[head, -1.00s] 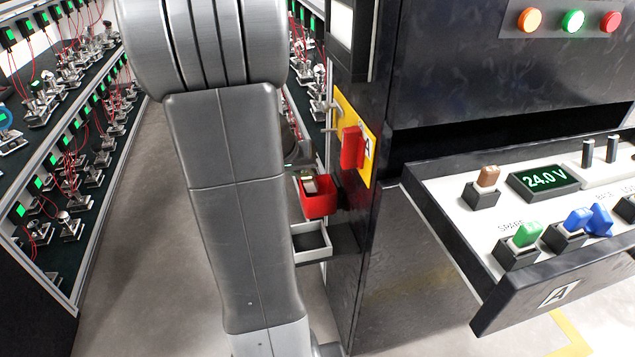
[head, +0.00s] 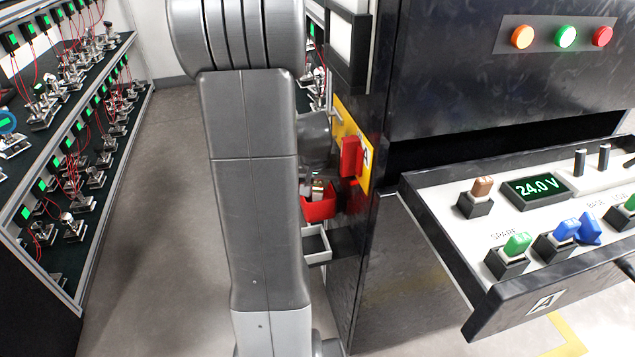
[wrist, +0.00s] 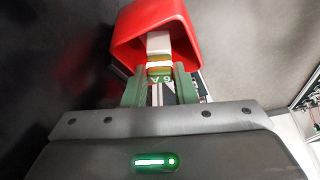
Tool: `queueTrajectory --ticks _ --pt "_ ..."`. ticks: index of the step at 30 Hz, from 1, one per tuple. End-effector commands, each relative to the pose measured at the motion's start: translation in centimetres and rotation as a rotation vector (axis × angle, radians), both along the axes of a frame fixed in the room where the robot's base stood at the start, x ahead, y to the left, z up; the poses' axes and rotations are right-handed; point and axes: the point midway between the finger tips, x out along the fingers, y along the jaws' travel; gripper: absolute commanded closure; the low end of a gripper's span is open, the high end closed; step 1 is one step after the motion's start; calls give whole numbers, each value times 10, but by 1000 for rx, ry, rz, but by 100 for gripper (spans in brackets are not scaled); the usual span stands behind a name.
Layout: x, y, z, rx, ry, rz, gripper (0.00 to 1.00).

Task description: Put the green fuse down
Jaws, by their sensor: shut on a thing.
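In the wrist view my gripper (wrist: 160,92) is shut on a green fuse (wrist: 160,77) with pale lettering on it. The fuse is at the open mouth of a red bin (wrist: 125,45). A white block and an orange-brown band show just beyond the green part; I cannot tell whether they belong to the same fuse. In the head view the red bin (head: 320,210) hangs on the side of the black cabinet, and my arm hides most of my gripper. Another green fuse (head: 517,242) sits in a holder marked SPARE on the drawer panel.
A grey open tray (head: 316,243) is below the red bin. A red switch handle (head: 351,157) on a yellow plate is just above it. The open drawer (head: 545,300) juts out at right, with brown and blue fuses. Racks line the left; the aisle floor is clear.

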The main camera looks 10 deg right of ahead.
Motion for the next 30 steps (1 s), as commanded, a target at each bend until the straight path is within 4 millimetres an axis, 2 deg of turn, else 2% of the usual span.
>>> queueTrajectory --ticks 1,10,25,26,29,30 --pt "0 0 -8 0 1 1 97" --pt "0 1 -8 -1 0 1 97" --pt "0 1 -20 -1 0 1 97" --pt "0 1 -20 -1 0 1 74" --pt "0 1 -20 -1 1 1 54" --pt "0 1 -20 -1 0 1 54"
